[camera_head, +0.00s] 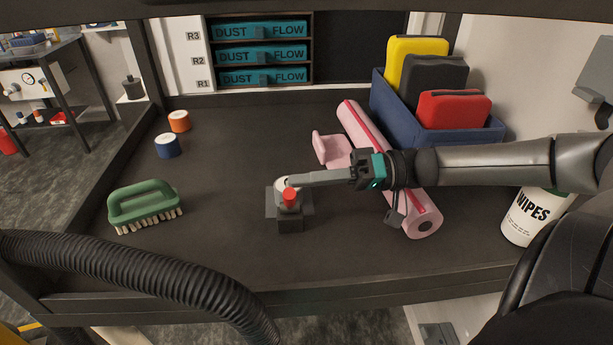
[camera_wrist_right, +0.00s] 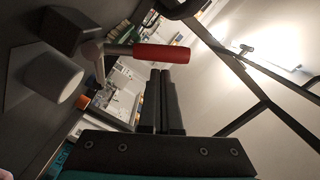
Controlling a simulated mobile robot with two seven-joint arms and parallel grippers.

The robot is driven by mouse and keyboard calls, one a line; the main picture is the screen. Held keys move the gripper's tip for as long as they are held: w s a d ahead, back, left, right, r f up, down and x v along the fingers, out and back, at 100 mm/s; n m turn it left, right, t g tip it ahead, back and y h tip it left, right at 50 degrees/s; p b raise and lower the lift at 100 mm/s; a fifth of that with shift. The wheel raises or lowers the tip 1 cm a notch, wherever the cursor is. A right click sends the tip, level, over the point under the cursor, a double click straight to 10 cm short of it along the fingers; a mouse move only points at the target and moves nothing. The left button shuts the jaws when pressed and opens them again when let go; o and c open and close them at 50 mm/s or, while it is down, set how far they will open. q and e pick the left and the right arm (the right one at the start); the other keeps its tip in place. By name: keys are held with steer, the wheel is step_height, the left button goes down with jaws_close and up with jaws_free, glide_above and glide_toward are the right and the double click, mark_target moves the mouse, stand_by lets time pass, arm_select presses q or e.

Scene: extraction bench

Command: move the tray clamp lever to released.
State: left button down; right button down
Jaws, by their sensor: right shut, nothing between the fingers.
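The tray clamp (camera_head: 291,222) is a small grey block on a plate in the middle of the bench. Its lever has a red grip (camera_head: 289,197), which in the head view stands at the top front of the block. A white round part sits just behind it. In the right wrist view the red grip (camera_wrist_right: 162,53) lies across, just beyond my fingertips, with the white cylinder (camera_wrist_right: 50,77) to the left. My right gripper (camera_head: 287,183) comes in from the right, shut and empty, its tips beside the lever; contact cannot be told. My left gripper is not in view.
A pink roll (camera_head: 362,128) and pink piece (camera_head: 331,150) lie behind and under my right arm. A blue bin (camera_head: 440,128) with cases stands back right, wipes (camera_head: 532,217) at right. A green brush (camera_head: 143,203) and two spools lie left. A ribbed hose (camera_head: 150,275) crosses the front left.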

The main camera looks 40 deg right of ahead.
mark_target(292, 205)
steer(key=shift+s+a+n+p, duration=0.15)
steer(key=shift+s+n+p, duration=0.2)
steer(key=shift+p, duration=0.3)
steer(key=n+p, duration=0.1)
steer(key=p, duration=0.1)
steer(key=s+a+f+n+p, duration=0.1)
steer(key=n, duration=0.1)
steer(key=s+n+p, duration=0.1)
steer(key=p, duration=0.1)
steer(key=shift+s+a+f+n+p, duration=0.2)
steer(key=shift+a+f+n+p, duration=0.1)
steer(key=shift+f+n, duration=0.05)
steer(key=shift+s+a+f+p, duration=0.15)
steer(key=shift+s+f+p, duration=0.1)
steer(key=shift+f+p, duration=0.15)
steer(key=shift+s+f, duration=0.1)
stand_by(0.3)
